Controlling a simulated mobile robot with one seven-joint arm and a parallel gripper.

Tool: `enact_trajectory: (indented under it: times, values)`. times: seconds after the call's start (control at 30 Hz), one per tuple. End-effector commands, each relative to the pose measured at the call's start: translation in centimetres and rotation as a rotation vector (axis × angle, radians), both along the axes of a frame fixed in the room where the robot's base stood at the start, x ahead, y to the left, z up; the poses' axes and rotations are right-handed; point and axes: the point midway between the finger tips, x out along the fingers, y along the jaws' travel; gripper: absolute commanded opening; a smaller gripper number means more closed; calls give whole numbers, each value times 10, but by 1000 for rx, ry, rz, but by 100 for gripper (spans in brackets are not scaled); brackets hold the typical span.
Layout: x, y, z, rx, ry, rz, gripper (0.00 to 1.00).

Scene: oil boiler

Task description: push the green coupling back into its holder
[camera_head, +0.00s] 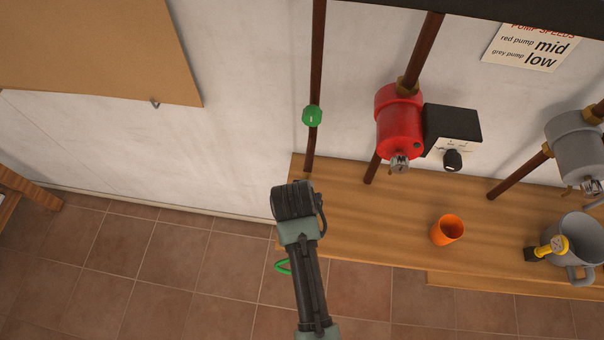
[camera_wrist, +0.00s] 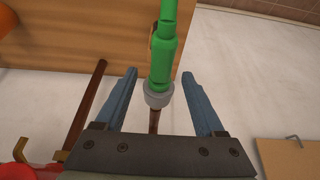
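In the wrist view, a green stepped coupling (camera_wrist: 163,55) with a grey collar (camera_wrist: 157,95) lies between the two blue-grey fingers of my gripper (camera_wrist: 160,74). The fingers are apart, with a gap on each side of the coupling. Its far end runs out of the picture at the top. In the head view my gripper (camera_head: 294,202) is seen from behind at the shelf's left end, and its fingers are hidden. A green loop (camera_head: 283,267) shows beside my arm. I cannot make out the holder.
A brown pipe with a green faceted fitting (camera_head: 312,115) runs down the wall to the wooden shelf (camera_head: 375,215). A red pump (camera_head: 400,125), black control box (camera_head: 452,122), orange cup (camera_head: 447,230) and grey mug (camera_head: 578,245) are to the right.

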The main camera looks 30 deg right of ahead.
Motion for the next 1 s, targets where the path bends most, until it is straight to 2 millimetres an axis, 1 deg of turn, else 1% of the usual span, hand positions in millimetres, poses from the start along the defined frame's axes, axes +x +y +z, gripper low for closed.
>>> enact_trajectory:
  times: [0.03, 0.17, 0.2, 0.27, 0.3, 0.4, 0.67, 1.0]
  values:
    - [0, 0, 0, 0, 0, 0, 64]
    - [0, 0, 0, 0, 0, 0, 40]
    - [0, 0, 0, 0, 0, 0, 33]
    - [0, 0, 0, 0, 0, 0, 22]
    - [0, 0, 0, 0, 0, 0, 15]
    - [0, 0, 0, 0, 0, 0, 0]
    - [-1, 1, 1, 0, 0, 1, 0]
    - [-12, 9, 2, 0, 1, 1, 0]
